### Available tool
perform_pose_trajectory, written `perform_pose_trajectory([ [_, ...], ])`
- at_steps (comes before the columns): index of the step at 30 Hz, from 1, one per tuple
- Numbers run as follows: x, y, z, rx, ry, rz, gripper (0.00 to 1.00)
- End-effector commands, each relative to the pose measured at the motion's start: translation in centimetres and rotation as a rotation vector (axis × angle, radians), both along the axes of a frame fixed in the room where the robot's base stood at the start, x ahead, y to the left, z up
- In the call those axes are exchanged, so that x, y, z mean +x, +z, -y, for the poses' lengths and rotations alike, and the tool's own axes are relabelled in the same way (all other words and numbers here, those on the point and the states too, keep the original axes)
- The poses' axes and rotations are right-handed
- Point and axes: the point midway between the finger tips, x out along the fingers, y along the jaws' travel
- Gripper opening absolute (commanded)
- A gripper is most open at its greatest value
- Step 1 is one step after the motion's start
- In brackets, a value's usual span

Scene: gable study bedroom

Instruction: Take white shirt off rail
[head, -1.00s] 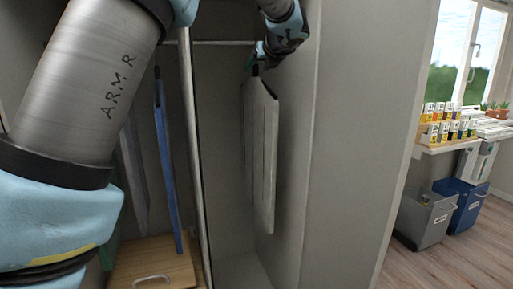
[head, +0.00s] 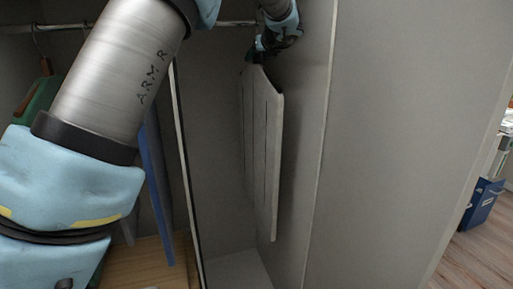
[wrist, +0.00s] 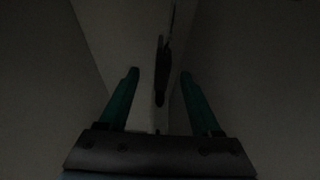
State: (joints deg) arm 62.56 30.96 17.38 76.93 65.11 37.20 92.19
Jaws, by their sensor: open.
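The white shirt (head: 262,150) hangs as a thin, pale, flat panel in the right compartment of the wardrobe, seen nearly edge-on. The rail (head: 232,23) runs across above it. My gripper (head: 251,56) is at the top of the shirt, by its hanger. In the dark wrist view my gripper (wrist: 158,76) has its two teal fingers apart. The dark hanger (wrist: 161,78) stands between them, with a gap on each side. A pale strip of the shirt (wrist: 159,115) shows below it. Where the hook meets the rail is hidden behind my arm in the head view.
An upright divider (head: 182,165) separates the compartments. Left of it hang a blue garment (head: 158,190) and a green one (head: 38,98), above a wooden box (head: 155,262). The wardrobe's right side wall (head: 305,150) is close to the shirt. A blue bin (head: 482,205) stands outside at right.

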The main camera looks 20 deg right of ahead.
Motion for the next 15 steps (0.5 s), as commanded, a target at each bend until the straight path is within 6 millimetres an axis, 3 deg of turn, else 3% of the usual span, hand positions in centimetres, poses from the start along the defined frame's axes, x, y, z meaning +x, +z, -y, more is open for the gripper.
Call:
perform_pose_trajectory([
  [9, 3.5, -1.5, 0.6, 0.002, 0.001, 0.000, 0.65],
  [15, 4.7, -2.2, 0.7, -0.001, 0.000, 0.000, 0.65],
])
